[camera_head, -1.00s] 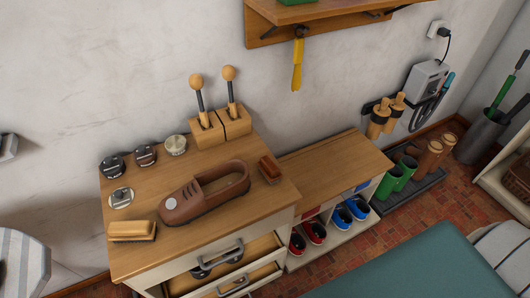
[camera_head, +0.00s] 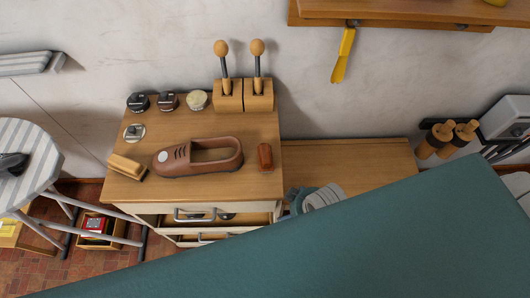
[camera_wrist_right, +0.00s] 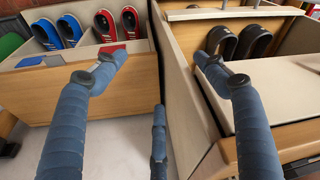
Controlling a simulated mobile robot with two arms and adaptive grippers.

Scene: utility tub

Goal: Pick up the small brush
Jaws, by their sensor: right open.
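The small brush (camera_head: 265,157) looks like the short reddish-brown block on the wooden cabinet top (camera_head: 225,185), just right of a brown shoe (camera_head: 185,163). A longer, pale wooden brush (camera_head: 126,166) lies at the cabinet's left edge. My right gripper (camera_head: 300,197) shows partly in the head view, beyond the cabinet's front right corner, lower right of the small brush and apart from it. In the right wrist view its blue wrapped fingers (camera_wrist_right: 160,62) are spread with nothing between them. The small brush is not seen there. My left gripper is out of view.
Polish tins (camera_head: 167,101) and two wooden-handled tools in blocks (camera_head: 243,95) stand at the cabinet's back. A drawer (camera_head: 205,217) is partly open below. A lower bench (camera_head: 355,160) stands to the right. A large teal shape (camera_head: 400,240) covers the lower right.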

